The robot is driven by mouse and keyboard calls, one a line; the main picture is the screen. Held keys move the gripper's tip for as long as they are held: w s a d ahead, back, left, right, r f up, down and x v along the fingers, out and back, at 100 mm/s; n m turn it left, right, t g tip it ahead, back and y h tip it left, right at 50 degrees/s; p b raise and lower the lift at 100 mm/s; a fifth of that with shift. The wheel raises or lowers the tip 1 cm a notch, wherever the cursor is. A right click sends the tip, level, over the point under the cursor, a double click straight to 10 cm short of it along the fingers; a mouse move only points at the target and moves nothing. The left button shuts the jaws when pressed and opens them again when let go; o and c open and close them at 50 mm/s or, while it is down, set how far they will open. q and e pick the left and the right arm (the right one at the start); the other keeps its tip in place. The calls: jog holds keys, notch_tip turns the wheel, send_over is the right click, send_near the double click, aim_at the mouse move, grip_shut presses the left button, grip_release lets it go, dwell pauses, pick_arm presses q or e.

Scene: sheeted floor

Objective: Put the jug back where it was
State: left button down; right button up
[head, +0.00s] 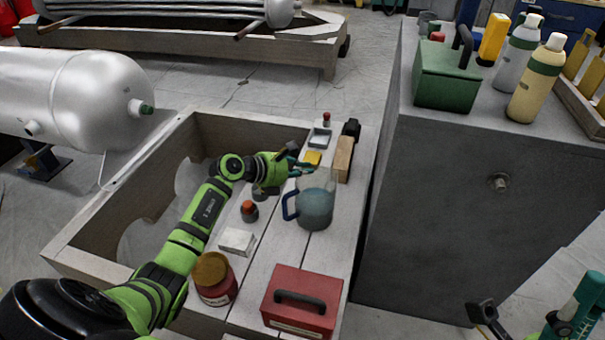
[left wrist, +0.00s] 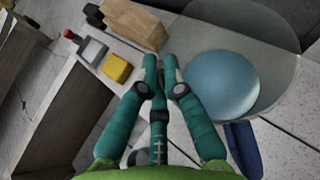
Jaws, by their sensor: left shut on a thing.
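The jug (head: 316,205) is clear, with blue-grey liquid inside and a blue handle on its left side. It is upright over the pale bench boards; I cannot tell whether its base touches them. My left gripper (head: 308,168) is at its upper rim, shut on its wall. In the left wrist view the fingertips of this gripper (left wrist: 161,62) meet at the left edge of the jug (left wrist: 222,85), with the handle at lower right. My right gripper (head: 575,315) is partly in view at the bottom right corner, away from the jug, its fingertips not clear.
Near the jug are a wooden block (head: 343,158), a yellow block (head: 313,158) and a small grey tray (head: 319,138). A red box (head: 302,300), a red jar (head: 214,280) and a white block (head: 237,241) stand nearer. A tall grey cabinet (head: 470,200) rises at right.

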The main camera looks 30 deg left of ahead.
pick_arm(q)
jog(key=shift+r, duration=0.15)
jog(key=c, duration=1.7)
grip_release()
jog(key=shift+f, duration=0.2)
jog(key=o, duration=0.4)
jog(key=shift+c, duration=0.2)
jog(key=shift+s+r, duration=0.1)
